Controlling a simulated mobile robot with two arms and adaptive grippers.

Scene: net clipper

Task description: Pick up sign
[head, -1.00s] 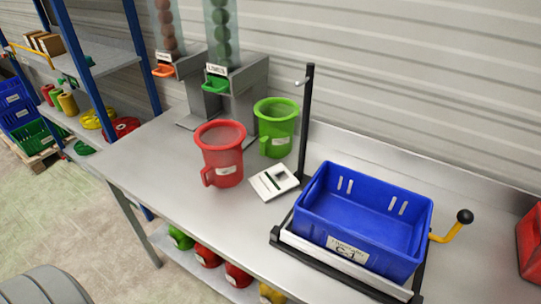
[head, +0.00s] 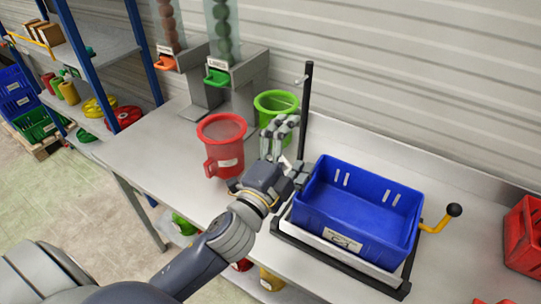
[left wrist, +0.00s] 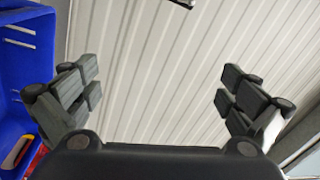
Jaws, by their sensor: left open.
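A flat white card with a green mark, likely the sign, lay on the bench between the red jug and the blue bin a moment ago. My left gripper (head: 290,150) now covers that spot in the head view, and only a small white patch (head: 285,162) shows between its fingers. The left gripper is open above the bench, fingers spread toward the wall. In the left wrist view the open fingers (left wrist: 160,88) have only the ribbed wall between them, and no sign shows there. My right gripper is out of view.
A red jug (head: 221,146) stands left of the gripper and a green jug (head: 276,105) behind it. A black post (head: 305,110) rises close by. The blue bin (head: 355,215) sits right of it, also at the left edge of the wrist view (left wrist: 25,65). The bench's left part is clear.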

